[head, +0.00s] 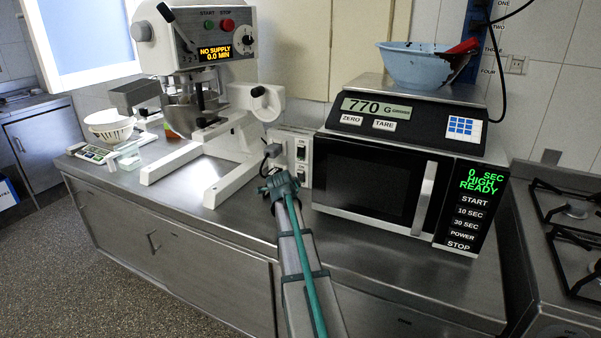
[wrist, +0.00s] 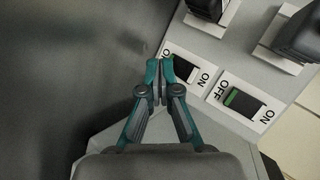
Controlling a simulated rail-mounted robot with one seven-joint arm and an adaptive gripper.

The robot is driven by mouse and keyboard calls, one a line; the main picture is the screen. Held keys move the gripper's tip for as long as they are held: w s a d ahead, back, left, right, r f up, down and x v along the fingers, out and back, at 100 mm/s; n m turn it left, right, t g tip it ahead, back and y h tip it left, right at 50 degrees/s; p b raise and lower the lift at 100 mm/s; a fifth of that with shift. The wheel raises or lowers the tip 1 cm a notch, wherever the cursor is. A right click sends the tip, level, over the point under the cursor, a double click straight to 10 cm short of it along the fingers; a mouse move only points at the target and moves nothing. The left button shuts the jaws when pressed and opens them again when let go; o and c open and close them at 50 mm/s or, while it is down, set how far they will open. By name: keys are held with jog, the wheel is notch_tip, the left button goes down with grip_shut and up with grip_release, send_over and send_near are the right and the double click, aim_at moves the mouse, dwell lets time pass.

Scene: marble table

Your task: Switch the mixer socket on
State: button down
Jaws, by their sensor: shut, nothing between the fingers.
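The mixer (head: 200,70) stands at the back left of the steel counter; its display (head: 214,53) reads NO SUPPLY, 0.0 MIN. A socket box (head: 305,160) stands between it and the microwave. In the wrist view the box shows two rocker switches marked ON and OFF: a nearer one (wrist: 187,70) and another (wrist: 243,103), with green at the OFF end. Which one is the mixer's is not clear. My gripper (head: 277,185) is shut and empty. In the wrist view its fingertips (wrist: 159,76) are beside the nearer switch's left end and partly cover it; contact is unclear.
Dark plugs (wrist: 300,30) sit in the box beside the switches. The microwave (head: 375,185) stands right of the box, with a scale (head: 410,118) and blue bowl (head: 420,68) on top. A small scale (head: 92,152) and white basket (head: 110,128) are at left.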

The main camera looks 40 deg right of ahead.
aim_at(299, 176)
jog(key=d, duration=0.1)
jog(key=w+d, duration=0.1)
jog(key=d, duration=0.1)
jog(key=shift+w+d+r+p, duration=0.15)
jog(key=shift+w+r+p, duration=0.05)
jog(key=shift+w+p, duration=0.1)
jog(key=shift+w+d+r, duration=0.15)
jog(key=shift+w+d, duration=0.1)
jog(key=shift+d, duration=0.45)
jog(key=shift+d, duration=0.1)
dwell(0.6)
jog(key=shift+w+d, duration=0.2)
jog(key=shift+d, duration=0.1)
jog(key=shift+w+d+r+b, duration=0.1)
jog(key=shift+d+b, duration=0.2)
dwell(0.6)
jog(key=shift+a, duration=0.1)
jog(key=shift+s+a+b, duration=0.3)
jog(key=shift+a+b, duration=0.05)
jog(key=shift+a, duration=0.3)
dwell(0.4)
